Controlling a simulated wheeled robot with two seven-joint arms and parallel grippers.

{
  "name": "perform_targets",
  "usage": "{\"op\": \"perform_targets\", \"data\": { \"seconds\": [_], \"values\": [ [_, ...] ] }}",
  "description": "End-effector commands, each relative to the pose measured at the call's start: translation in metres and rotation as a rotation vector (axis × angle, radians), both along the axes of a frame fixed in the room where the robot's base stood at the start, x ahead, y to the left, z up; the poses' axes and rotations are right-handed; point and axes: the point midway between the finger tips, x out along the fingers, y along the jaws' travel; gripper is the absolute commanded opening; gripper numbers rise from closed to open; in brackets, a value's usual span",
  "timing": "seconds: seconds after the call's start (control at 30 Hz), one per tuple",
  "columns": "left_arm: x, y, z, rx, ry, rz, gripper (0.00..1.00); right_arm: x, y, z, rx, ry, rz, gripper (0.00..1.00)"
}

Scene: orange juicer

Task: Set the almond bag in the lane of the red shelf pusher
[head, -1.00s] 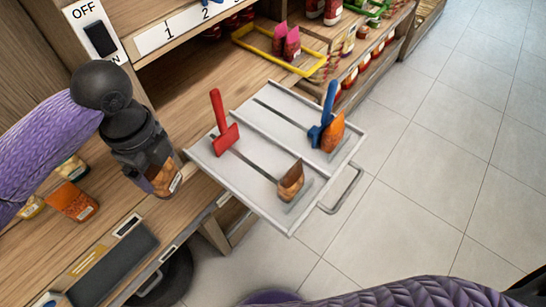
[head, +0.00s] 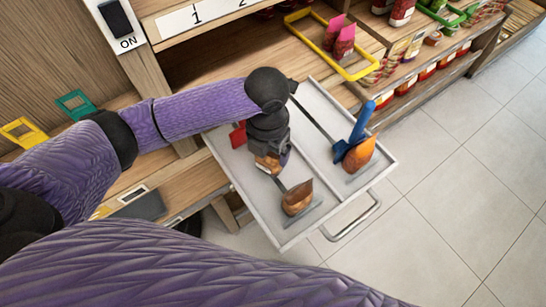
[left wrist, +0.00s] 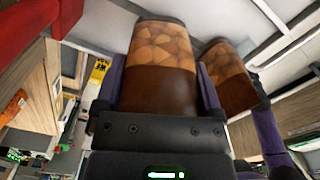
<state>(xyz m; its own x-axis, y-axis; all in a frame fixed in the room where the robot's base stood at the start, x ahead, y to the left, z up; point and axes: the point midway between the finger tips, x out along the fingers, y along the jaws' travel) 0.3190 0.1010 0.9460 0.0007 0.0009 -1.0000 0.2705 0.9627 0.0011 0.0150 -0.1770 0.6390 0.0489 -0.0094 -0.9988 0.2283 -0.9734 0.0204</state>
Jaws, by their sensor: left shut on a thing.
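My left gripper (head: 272,157) is shut on an almond bag (head: 267,164) and holds it over the red pusher's lane on the grey two-lane tray. Much of this bag is hidden by the gripper in the head view. In the left wrist view the held almond bag (left wrist: 160,65) stands between the fingers. The red shelf pusher (head: 238,135) is partly hidden behind my gripper. Another brown bag (head: 297,198) stands at the front of the same lane, close to the held one. I cannot tell whether the held bag touches the tray. My right gripper is out of view.
The blue pusher (head: 356,133) and an orange bag (head: 360,156) stand in the neighbouring lane. The tray (head: 330,208) has a raised rim and front handle. A yellow frame (head: 300,32) with pink packs lies on the shelf behind. Tiled floor lies right.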

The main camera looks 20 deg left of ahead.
Motion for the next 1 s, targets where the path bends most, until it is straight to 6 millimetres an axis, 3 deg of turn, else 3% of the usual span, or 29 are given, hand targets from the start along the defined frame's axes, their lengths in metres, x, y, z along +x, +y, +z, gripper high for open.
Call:
{"op": "perform_targets", "data": {
  "seconds": [0.13, 0.43, 0.47, 0.5, 0.77, 0.87, 1.0],
  "values": [
    [0.0, 0.0, -0.029, 0.001, 0.003, 0.002, 0.28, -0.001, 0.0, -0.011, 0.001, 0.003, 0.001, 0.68],
    [0.0, 0.0, -0.029, 0.001, 0.0, 0.002, 0.28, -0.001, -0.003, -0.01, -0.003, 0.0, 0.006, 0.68],
    [0.0, 0.0, -0.029, 0.001, 0.0, 0.002, 0.92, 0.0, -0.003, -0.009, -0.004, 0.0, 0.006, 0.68],
    [0.0, 0.0, -0.029, 0.001, 0.0, 0.002, 1.0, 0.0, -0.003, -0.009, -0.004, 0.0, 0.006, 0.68],
    [0.0, 0.0, -0.025, 0.0, -0.001, 0.003, 1.0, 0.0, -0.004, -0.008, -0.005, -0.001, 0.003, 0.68],
    [0.001, 0.0, -0.006, 0.0, -0.004, 0.002, 1.0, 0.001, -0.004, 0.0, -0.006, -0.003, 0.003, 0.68],
    [0.001, 0.0, 0.037, -0.001, -0.006, 0.002, 1.0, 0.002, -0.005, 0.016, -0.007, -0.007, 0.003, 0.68]
  ]
}}
